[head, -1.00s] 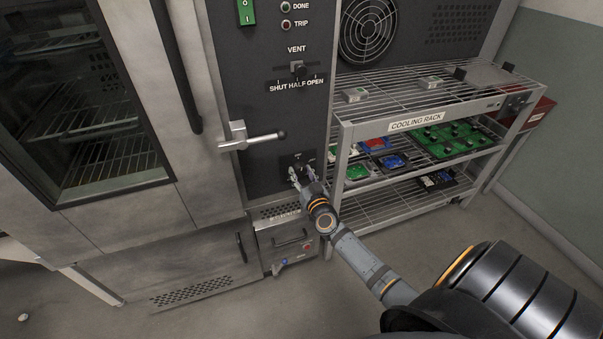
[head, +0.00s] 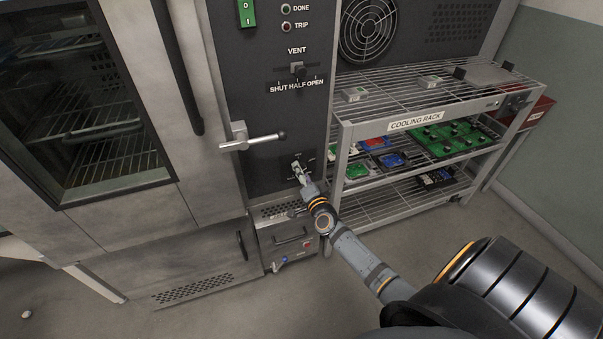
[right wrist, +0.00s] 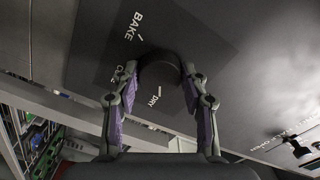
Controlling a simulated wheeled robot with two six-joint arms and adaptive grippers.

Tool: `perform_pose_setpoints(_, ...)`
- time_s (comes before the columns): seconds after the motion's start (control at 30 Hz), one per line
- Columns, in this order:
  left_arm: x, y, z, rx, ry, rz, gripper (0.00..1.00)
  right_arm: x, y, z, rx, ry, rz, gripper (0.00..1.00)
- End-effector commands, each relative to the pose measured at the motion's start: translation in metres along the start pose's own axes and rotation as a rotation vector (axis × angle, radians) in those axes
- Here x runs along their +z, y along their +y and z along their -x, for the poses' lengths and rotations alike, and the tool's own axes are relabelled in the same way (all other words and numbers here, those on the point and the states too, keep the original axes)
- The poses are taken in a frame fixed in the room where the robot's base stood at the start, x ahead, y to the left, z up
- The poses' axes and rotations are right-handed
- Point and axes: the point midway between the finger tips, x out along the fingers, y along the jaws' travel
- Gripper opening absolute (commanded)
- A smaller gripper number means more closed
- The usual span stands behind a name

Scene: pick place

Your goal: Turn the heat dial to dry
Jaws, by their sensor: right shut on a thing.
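The heat dial (right wrist: 158,74) is a dark round knob on a black plate, low on the oven's control panel. The plate carries the white words BAKE, CURE and DRY, seen in the right wrist view. My right gripper (right wrist: 160,90) is shut on the dial, one finger on each side. In the head view my right gripper (head: 299,171) is against the panel and covers most of the dial. My left gripper is not in view.
A door handle (head: 255,140) sticks out above the dial, and a vent slider (head: 297,70) sits higher up. The cooling rack (head: 343,180) with several coloured boards stands close on the right. A small unit (head: 285,246) is below the panel.

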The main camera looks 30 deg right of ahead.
Motion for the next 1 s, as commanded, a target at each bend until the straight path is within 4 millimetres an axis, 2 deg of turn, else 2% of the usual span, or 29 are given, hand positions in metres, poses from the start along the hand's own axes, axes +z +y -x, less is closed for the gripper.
perform_pose_setpoints(0.33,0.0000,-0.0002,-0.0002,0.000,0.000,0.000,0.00,0.0005,0.0010,0.0004,0.002,-0.001,-0.144,0.13)
perform_pose_setpoints(0.9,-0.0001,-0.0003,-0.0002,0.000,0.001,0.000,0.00,0.0005,0.0012,0.0005,0.002,-0.001,-0.172,0.13)
perform_pose_setpoints(0.93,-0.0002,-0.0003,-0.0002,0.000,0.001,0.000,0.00,0.0005,0.0012,0.0005,0.002,-0.001,-0.172,0.47)
perform_pose_setpoints(1.0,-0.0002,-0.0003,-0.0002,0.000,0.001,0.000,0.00,0.0005,0.0011,0.0004,0.002,-0.001,-0.172,0.56)
